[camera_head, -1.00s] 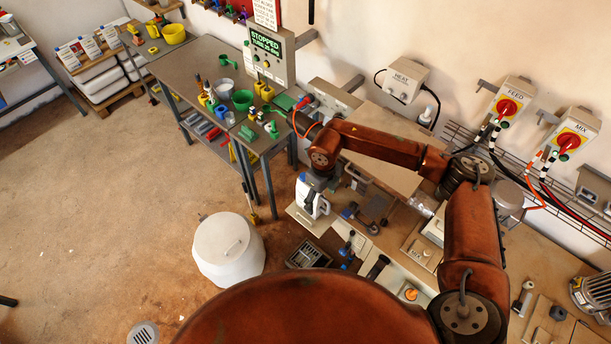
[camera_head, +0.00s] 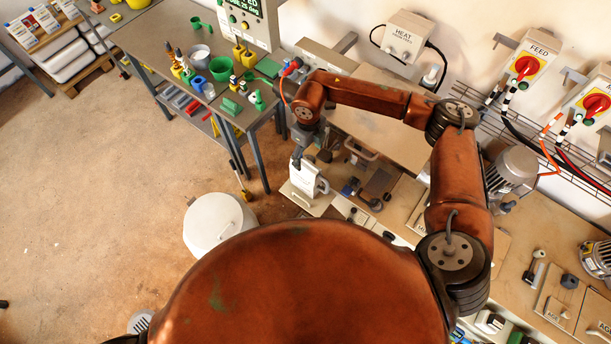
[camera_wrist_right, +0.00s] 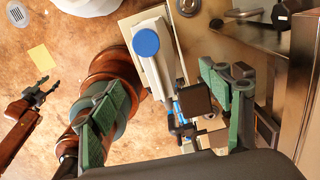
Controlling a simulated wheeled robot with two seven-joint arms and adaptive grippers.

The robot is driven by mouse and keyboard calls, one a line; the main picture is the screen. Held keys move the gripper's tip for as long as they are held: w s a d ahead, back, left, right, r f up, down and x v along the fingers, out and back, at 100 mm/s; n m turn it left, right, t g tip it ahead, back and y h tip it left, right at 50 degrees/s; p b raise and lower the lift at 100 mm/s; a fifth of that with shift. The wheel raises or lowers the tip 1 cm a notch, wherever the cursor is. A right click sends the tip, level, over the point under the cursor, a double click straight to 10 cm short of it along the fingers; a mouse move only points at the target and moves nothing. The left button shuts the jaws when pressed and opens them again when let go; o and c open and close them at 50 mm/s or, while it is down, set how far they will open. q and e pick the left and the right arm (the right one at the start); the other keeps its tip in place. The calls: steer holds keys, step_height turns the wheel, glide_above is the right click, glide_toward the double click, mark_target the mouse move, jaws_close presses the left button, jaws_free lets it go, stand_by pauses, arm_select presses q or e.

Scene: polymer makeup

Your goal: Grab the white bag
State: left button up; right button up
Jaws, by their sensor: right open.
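White bags with printed labels (camera_head: 22,36) stand at the far upper left of the head view, on a low pallet stack. My right gripper (camera_head: 301,158) is far from them, at the bench end above a white jug (camera_head: 305,182). In the right wrist view my right gripper (camera_wrist_right: 165,85) is open, its green-padded fingers well apart. The white jug (camera_wrist_right: 158,72) with a blue cap lies in view between them; whether they touch it I cannot tell. My left gripper (camera_wrist_right: 42,92) shows small at the left of the wrist view; its opening is unclear.
A white lidded drum (camera_head: 215,225) stands on the floor near the jug. A side table (camera_head: 175,55) with cups and bottles stands between the bench and the bags. The brown floor (camera_head: 90,190) at left is mostly clear. Control boxes line the right wall.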

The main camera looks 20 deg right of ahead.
mark_target(308, 161)
steer(key=f+b, duration=0.2)
steer(key=f, duration=0.1)
steer(key=shift+w+f, duration=0.1)
steer(key=shift+w, duration=0.1)
steer(key=shift+s+f+b, duration=0.1)
steer(key=shift+f+b, duration=0.25)
steer(key=shift+b, duration=0.05)
step_height(308, 161, down, 2)
steer(key=shift+f+p, duration=0.15)
steer(key=shift+p, duration=0.25)
steer(key=f, duration=0.1)
steer(key=f+p, duration=0.1)
steer(key=f, duration=0.1)
steer(key=f+p, duration=0.1)
steer(key=shift+s+a+f, duration=0.15)
steer(key=shift+a+f, duration=0.2)
steer(key=shift+a, duration=0.05)
steer(key=shift+f, duration=0.25)
arm_select(q)
steer(key=shift+w+a+f, duration=0.1)
steer(key=shift+w+f, duration=0.2)
steer(key=shift+w, duration=0.05)
arm_select(e)
steer(key=c, duration=1.4)
